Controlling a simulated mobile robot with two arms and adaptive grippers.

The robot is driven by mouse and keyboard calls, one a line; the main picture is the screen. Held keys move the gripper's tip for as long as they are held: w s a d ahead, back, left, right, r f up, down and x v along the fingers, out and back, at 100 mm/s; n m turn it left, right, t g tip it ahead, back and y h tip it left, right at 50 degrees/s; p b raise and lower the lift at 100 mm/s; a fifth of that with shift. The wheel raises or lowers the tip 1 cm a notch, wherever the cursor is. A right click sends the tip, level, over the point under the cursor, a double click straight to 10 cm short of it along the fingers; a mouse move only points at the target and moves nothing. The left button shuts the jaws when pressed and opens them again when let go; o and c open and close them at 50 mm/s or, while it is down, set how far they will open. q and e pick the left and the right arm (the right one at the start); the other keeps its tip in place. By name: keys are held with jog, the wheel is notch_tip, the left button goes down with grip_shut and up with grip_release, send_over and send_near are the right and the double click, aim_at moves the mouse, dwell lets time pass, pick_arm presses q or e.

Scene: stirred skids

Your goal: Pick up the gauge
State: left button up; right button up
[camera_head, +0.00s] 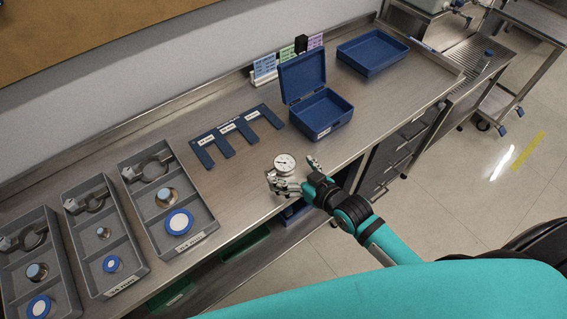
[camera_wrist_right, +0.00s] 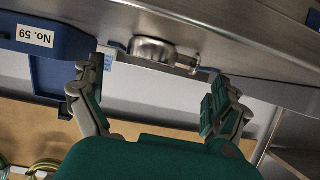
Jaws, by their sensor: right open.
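The gauge (camera_head: 284,163) is a round white-faced dial with a silver case, near the front edge of the steel bench. In the right wrist view the silver gauge (camera_wrist_right: 152,48) shows from the side, beyond and between the fingertips. My right gripper (camera_head: 293,174) is open, with one finger to either side of the gauge. In the wrist view the open right gripper (camera_wrist_right: 157,76) has nothing between its pads; I cannot tell whether a finger touches the gauge. My left gripper is not in view.
An open blue box (camera_head: 322,111) stands behind and right of the gauge. A blue slotted plate (camera_head: 228,129) lies behind left. Grey compartment trays (camera_head: 139,197) with rings and plugs fill the left. A blue tray (camera_head: 372,52) sits at the back right. Bare bench (camera_head: 240,190) lies left of the gauge.

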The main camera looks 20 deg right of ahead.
aim_at(281, 166)
jog(key=x, duration=0.4)
jog(key=shift+w+a+f+p, duration=0.1)
jog(key=shift+p, duration=0.25)
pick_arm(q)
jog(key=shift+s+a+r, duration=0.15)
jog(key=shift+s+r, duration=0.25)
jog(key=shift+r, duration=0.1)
pick_arm(e)
jog(key=shift+c, duration=0.4)
jog(key=c, duration=1)
